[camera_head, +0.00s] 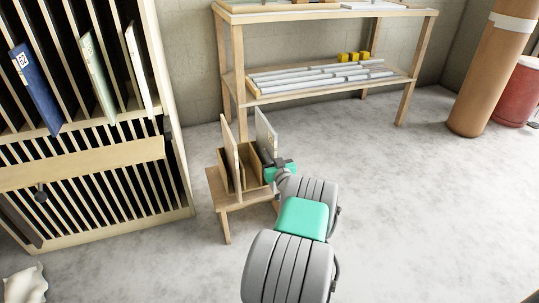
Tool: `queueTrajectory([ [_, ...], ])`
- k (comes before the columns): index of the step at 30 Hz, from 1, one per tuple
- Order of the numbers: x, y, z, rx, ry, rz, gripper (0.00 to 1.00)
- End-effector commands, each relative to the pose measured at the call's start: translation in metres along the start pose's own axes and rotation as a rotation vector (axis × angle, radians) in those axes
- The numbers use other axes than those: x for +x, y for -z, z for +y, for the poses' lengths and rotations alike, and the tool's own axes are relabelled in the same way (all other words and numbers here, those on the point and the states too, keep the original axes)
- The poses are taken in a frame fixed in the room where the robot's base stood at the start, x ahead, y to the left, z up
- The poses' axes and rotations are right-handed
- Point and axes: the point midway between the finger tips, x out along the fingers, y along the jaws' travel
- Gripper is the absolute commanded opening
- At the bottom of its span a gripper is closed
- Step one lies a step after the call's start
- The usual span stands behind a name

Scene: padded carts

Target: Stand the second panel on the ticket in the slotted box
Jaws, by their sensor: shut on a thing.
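The slotted box (252,172) is a small wooden box on a low wooden stand in the middle of the view. A tan panel (230,148) stands upright in its left part. A grey-white panel (265,134) stands nearly upright at the box's right side, its lower part hidden by the box and my gripper. My gripper (276,170), with green on it, is shut on the grey-white panel at the right side of the box. I cannot tell whether this panel's lower edge is in a slot. I cannot make out the ticket.
A slotted wooden rack (80,160) at the left holds a blue panel (36,88), a pale green panel (97,78) and a white panel (138,68). A wooden shelf (330,82) bears grey bars and yellow blocks behind. A brown column (488,75) stands right. Open floor lies at right.

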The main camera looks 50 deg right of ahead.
Motion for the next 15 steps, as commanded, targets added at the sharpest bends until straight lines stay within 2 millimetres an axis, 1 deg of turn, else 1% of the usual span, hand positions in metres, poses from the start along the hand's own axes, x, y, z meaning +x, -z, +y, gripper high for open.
queueTrajectory([
  [11, 0.0004, -0.0019, 0.0004, -0.001, 0.000, 0.003, 0.00],
  [12, 0.0004, -0.0020, 0.0004, -0.001, 0.000, 0.003, 0.13],
  [15, 0.0003, -0.0022, 0.0003, -0.001, 0.000, 0.003, 0.21],
])
